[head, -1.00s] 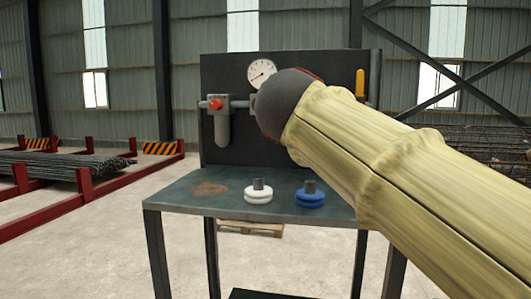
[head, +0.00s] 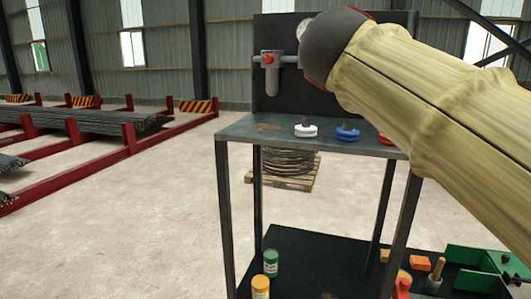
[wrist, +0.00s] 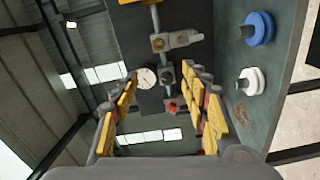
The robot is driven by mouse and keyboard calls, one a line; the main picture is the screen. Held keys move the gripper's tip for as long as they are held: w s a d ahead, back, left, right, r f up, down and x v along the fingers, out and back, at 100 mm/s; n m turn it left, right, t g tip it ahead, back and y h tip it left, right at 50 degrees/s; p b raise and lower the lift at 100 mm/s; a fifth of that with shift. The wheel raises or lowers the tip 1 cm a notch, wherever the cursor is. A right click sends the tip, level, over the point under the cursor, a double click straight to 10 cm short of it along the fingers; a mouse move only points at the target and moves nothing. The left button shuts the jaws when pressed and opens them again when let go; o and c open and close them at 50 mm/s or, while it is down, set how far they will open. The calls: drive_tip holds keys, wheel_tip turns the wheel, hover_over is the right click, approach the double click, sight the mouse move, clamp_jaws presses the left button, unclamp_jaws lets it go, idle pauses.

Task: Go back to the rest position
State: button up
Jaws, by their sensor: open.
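My gripper (wrist: 170,85) shows in the wrist view with its two yellow and grey fingers spread apart and nothing between them. It faces the back panel of the workbench (head: 225,128), with the round gauge (wrist: 147,77) and the pipe fitting with a red knob (wrist: 171,106) seen between and beyond the fingers. In the head view my arm crosses the upper right and its end hides the gripper and most of the gauge.
A white ringed piece (head: 306,131) and a blue one (head: 347,133) stand on the bench top; a red one (head: 384,139) is partly hidden. The lower shelf (head: 320,262) holds a green jar (head: 271,262) and a yellow jar (head: 261,287). Open floor lies left, before red rebar racks (head: 85,173).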

drive_tip(key=s+f+m+g+y, duration=0.1)
drive_tip(key=s+f+m+g, duration=0.15)
drive_tip(key=f, duration=1.15)
drive_tip(key=s+f+m+g+y, duration=0.2)
drive_tip(key=f+g, duration=0.2)
drive_tip(key=f, duration=0.9)
drive_tip(key=s+d+f+m+g+y+b, duration=0.1)
drive_tip(key=s+f+m, duration=0.3)
drive_tip(key=s+f, duration=0.8)
drive_tip(key=s+d+f+m+g+y+b, duration=0.1)
drive_tip(key=s+f+m+g, duration=0.3)
drive_tip(key=s+f, duration=0.8)
drive_tip(key=shift+d+f+y+b, duration=0.35)
drive_tip(key=shift+d+f, duration=0.45)
drive_tip(key=shift+f, duration=1.25)
